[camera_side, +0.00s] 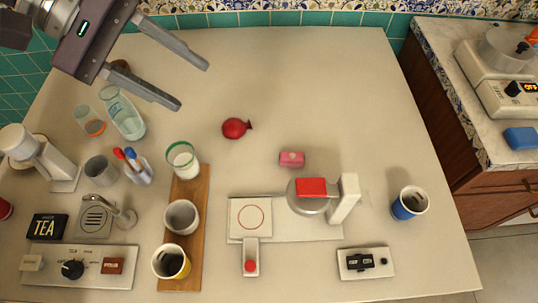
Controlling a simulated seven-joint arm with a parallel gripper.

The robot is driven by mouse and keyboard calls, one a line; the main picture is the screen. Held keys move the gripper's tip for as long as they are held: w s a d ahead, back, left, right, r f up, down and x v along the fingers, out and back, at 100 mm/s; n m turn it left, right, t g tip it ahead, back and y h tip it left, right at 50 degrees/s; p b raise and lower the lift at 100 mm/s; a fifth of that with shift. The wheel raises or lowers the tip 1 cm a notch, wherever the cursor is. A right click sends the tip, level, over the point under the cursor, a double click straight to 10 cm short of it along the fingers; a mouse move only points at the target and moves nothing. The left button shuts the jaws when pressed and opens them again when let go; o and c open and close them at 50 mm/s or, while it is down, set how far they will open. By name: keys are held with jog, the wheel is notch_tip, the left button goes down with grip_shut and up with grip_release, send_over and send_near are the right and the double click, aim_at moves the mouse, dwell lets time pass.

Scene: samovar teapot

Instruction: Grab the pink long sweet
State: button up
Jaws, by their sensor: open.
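The pink long sweet (291,159) is a small pink block with a pale mark on its face. It lies flat on the table right of centre, just above the pale machine with the red square. My gripper (194,85) is at the upper left, with its two long grey fingers spread wide apart and nothing between them. It is up and to the left of the sweet, well apart from it. The sweet is fully in view.
A red round object (236,128) lies between my gripper and the sweet. Cups stand on a wooden board (199,230) at left. A glass jar (123,114) is below my gripper in the picture. A blue cup (408,203) is at right. The table's upper right is clear.

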jog(key=w+d+f+n+g+h, duration=0.1)
jog(key=w+d+f+n+h, duration=0.15)
jog(key=d+f, duration=0.3)
jog(key=n+h, duration=0.2)
jog(key=n, duration=0.7)
send_over(285, 156)
jog(key=f, duration=1.7)
jog(key=shift+w+a, duration=0.15)
jog(key=shift+a, duration=0.15)
notch_tip(285, 156, down, 6)
jog(key=shift+f, duration=0.25)
jog(key=shift+x, duration=1.5)
jog(key=shift+a+f, duration=0.15)
grip_shut()
